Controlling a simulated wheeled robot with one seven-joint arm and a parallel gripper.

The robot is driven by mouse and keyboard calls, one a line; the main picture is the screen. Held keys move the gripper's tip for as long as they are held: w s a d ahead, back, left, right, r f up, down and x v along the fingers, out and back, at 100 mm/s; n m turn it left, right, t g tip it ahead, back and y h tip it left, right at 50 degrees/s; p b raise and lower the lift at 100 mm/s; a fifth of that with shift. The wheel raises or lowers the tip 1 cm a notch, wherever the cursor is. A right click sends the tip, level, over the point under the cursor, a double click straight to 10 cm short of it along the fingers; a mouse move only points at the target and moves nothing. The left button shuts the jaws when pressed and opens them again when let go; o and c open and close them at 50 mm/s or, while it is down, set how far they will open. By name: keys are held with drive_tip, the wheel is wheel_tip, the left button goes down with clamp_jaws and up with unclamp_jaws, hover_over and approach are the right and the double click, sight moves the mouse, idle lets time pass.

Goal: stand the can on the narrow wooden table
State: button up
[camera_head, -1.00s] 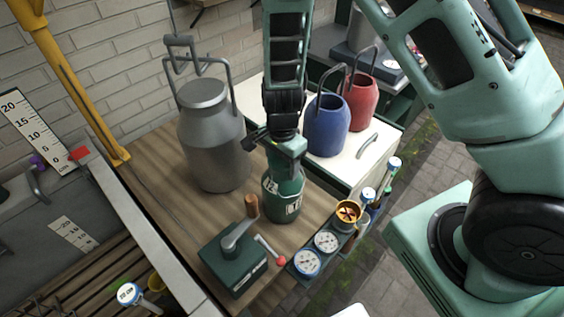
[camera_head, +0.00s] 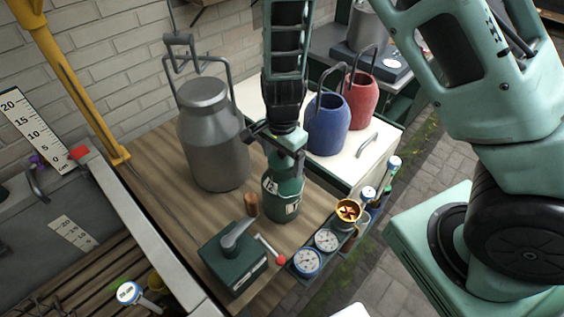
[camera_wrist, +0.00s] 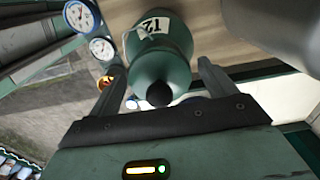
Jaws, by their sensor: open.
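The green can (camera_head: 284,200), with a pale label marked 12, stands upright on the wooden table (camera_head: 165,165). My gripper (camera_head: 280,150) is open above the can, around its narrow top. In the wrist view the can (camera_wrist: 160,65) points its dark cap toward the camera. The cap lies between the open fingers of my gripper (camera_wrist: 160,80), with a gap on each side. The arm hides part of the can's top in the head view.
A large grey churn (camera_head: 212,140) stands left of the can. A green box with a crank (camera_head: 233,262) stands in front, and gauges (camera_head: 307,261) line the right edge. Blue (camera_head: 326,128) and red (camera_head: 360,100) cans stand on a white surface behind.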

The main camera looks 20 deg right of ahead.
wheel_tip(320, 180, up, 10)
drive_tip(key=shift+a+f+b, duration=0.1)
drive_tip(key=shift+b, duration=0.25)
drive_tip(key=s+a+r+n, duration=0.3)
drive_tip(key=s+r+n, duration=0.1)
drive_tip(key=s+n, duration=0.6)
drive_tip(key=s+a+r+n, duration=0.3)
drive_tip(key=s+r+n, duration=0.1)
drive_tip(key=s+n, duration=0.7)
drive_tip(key=shift+a+r+y, duration=0.15)
drive_tip(key=shift+r+y, duration=0.15)
drive_tip(key=shift+r, duration=0.1)
drive_tip(key=shift+s, duration=0.1)
